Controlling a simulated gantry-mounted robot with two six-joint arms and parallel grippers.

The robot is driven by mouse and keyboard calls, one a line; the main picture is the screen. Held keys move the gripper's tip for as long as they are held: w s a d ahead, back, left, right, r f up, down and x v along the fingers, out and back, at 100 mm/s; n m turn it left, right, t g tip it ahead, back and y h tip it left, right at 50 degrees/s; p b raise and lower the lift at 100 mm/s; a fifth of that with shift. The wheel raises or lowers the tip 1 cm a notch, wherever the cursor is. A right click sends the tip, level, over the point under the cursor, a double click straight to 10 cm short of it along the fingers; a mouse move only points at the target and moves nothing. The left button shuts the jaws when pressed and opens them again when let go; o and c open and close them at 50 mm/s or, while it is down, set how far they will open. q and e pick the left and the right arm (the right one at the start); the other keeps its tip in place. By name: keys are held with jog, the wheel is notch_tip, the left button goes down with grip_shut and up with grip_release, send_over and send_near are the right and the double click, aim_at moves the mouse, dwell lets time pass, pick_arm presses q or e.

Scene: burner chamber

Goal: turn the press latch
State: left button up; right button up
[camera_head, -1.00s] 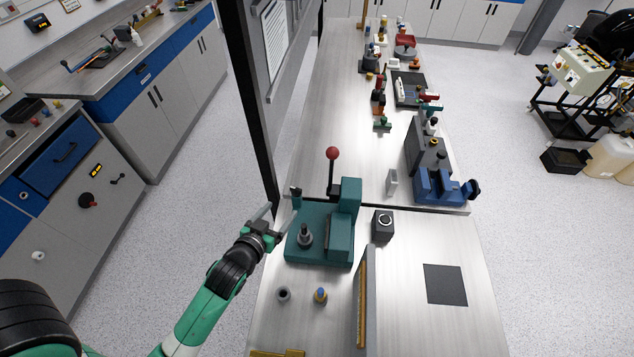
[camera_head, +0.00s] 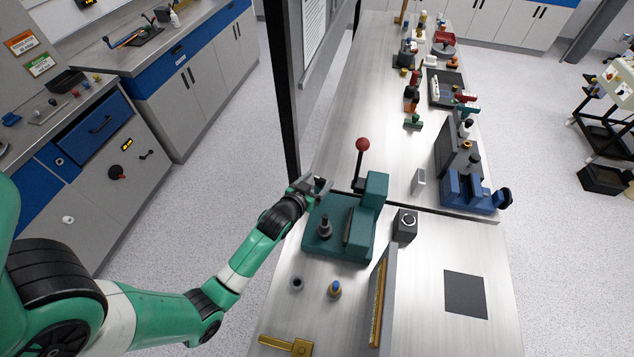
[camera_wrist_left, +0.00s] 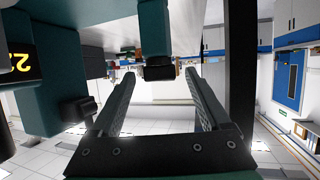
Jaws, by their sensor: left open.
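The teal press (camera_head: 372,215) stands on the near metal bench, with a red-ball lever (camera_head: 362,146) upright at its back. My left gripper (camera_head: 318,186) is at the press's back left corner, fingers open. In the left wrist view my left gripper (camera_wrist_left: 160,84) shows two parted fingers. A dark block on a teal part (camera_wrist_left: 158,69) lies between or just beyond the fingertips; it may be the press latch, but contact cannot be told. In the head view my gripper hides that corner, so the latch is not clear there. My right gripper is not in view.
A dark box with a round button (camera_head: 404,224) stands right of the press. A small grey cylinder (camera_head: 297,283) and a blue-topped piece (camera_head: 335,289) stand in front. An upright panel (camera_head: 384,300) is at the front. A dark post (camera_head: 287,110) rises behind my gripper.

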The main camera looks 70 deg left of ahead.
pick_arm(q)
grip_shut()
jog(key=shift+d+f+n+g+b, duration=0.15)
jog(key=shift+f+n+g+b, duration=0.15)
jog(key=shift+b, duration=0.15)
jog(key=n+g+y+b, duration=0.1)
jog(key=y+b, duration=0.1)
jog(key=shift+w+d+f+n+g+b, duration=0.1)
jog(key=shift+w+n+g+b, duration=0.1)
jog(key=shift+n+g+b, duration=0.2)
jog(key=shift+n, duration=0.3)
jog(key=shift+r, duration=0.35)
grip_release()
